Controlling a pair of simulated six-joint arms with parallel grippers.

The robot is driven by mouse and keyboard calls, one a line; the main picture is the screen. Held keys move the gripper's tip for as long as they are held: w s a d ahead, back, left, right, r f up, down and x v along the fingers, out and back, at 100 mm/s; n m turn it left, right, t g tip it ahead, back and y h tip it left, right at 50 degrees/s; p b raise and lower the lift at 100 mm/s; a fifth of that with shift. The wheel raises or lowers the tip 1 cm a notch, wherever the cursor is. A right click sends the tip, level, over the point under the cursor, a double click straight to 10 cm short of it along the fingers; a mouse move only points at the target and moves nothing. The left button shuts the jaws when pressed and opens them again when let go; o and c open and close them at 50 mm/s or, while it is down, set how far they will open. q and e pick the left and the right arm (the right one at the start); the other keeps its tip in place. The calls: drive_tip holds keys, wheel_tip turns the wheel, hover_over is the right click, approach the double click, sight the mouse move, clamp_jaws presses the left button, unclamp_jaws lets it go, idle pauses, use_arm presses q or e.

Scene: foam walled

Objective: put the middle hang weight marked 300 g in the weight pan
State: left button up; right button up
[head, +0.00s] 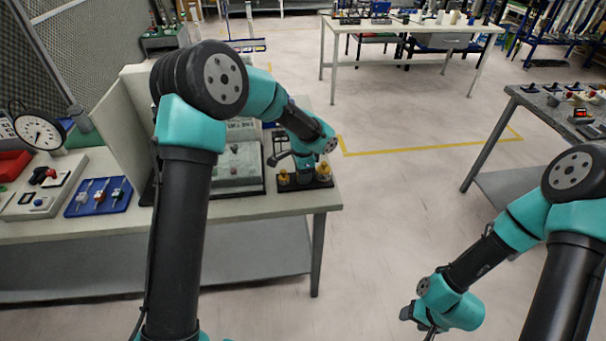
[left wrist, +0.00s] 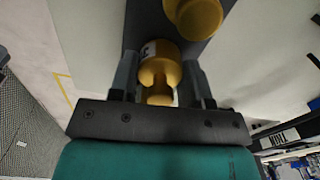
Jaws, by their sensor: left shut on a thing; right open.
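My left gripper (head: 304,172) points down over a small black rack (head: 318,185) at the right end of the left table. Brass weights stand on both sides of it, a left one (head: 283,177) and a right one (head: 323,171). In the left wrist view the left gripper (left wrist: 160,85) is shut on a slotted brass weight (left wrist: 160,58) with a partly visible label. Another brass weight (left wrist: 194,14) is beside it. I cannot tell whether the held weight touches the rack. My right gripper (head: 425,322) is open and away from the table. I cannot make out the weight pan.
A grey unit (head: 235,168) stands left of the rack, beside a cream upright panel (head: 120,125). A blue tray (head: 98,197) and a dial gauge (head: 40,130) are further left. Open floor lies right of the table.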

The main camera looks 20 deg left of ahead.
use_arm(q)
drive_tip(key=shift+r, duration=1.35)
drive_tip(key=s+d+r, duration=0.1)
drive_tip(key=s+d, duration=0.1)
drive_tip(key=s, duration=0.5)
drive_tip(key=s+d+r, duration=0.1)
drive_tip(key=s+d, duration=0.1)
drive_tip(key=s, duration=0.6)
drive_tip(key=shift+s+d, duration=0.2)
drive_tip(key=shift+d, duration=0.05)
drive_tip(key=shift+r, duration=0.1)
